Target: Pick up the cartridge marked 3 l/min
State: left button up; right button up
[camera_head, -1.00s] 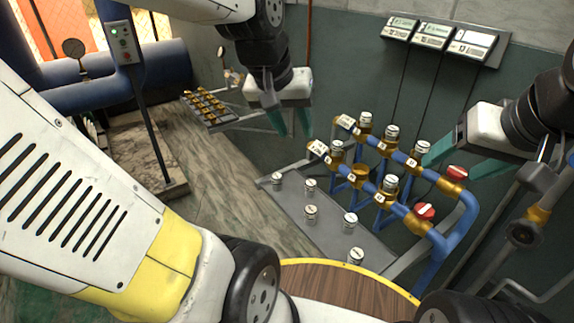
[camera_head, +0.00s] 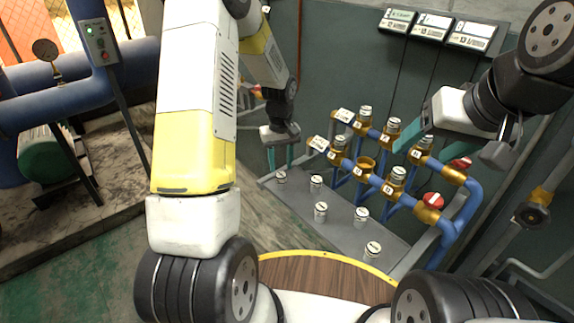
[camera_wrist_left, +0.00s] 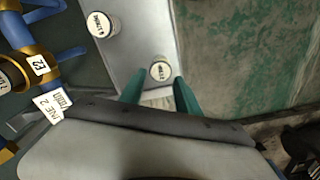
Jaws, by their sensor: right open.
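Several small pale cartridges with printed caps stand on the grey shelf (camera_head: 340,228). The nearest to my left gripper (camera_head: 279,158) is the far-left cartridge (camera_head: 281,177). In the left wrist view this cartridge (camera_wrist_left: 161,71) stands upright just beyond and between the green fingertips (camera_wrist_left: 159,86). Its cap print is too small to read surely. My left gripper is open and empty. A second cartridge (camera_wrist_left: 103,24) stands farther off. Other shelf cartridges are one (camera_head: 316,183), one (camera_head: 321,211), one (camera_head: 361,217) and one (camera_head: 372,251). My right gripper (camera_head: 432,148) is open beside the pipe rack.
Blue pipes with brass sockets (camera_head: 365,167) stand behind the shelf, several holding cartridges. Red valve knobs (camera_head: 432,200) are at right. A round wooden table (camera_head: 325,275) is in front. Labelled display boxes (camera_head: 432,27) hang on the wall.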

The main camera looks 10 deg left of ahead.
aim_at(281, 174)
pick_arm(q)
notch_tip(281, 174, down, 7)
jog(key=shift+s+r, duration=0.1)
jog(key=shift+s, duration=0.05)
grip_shut()
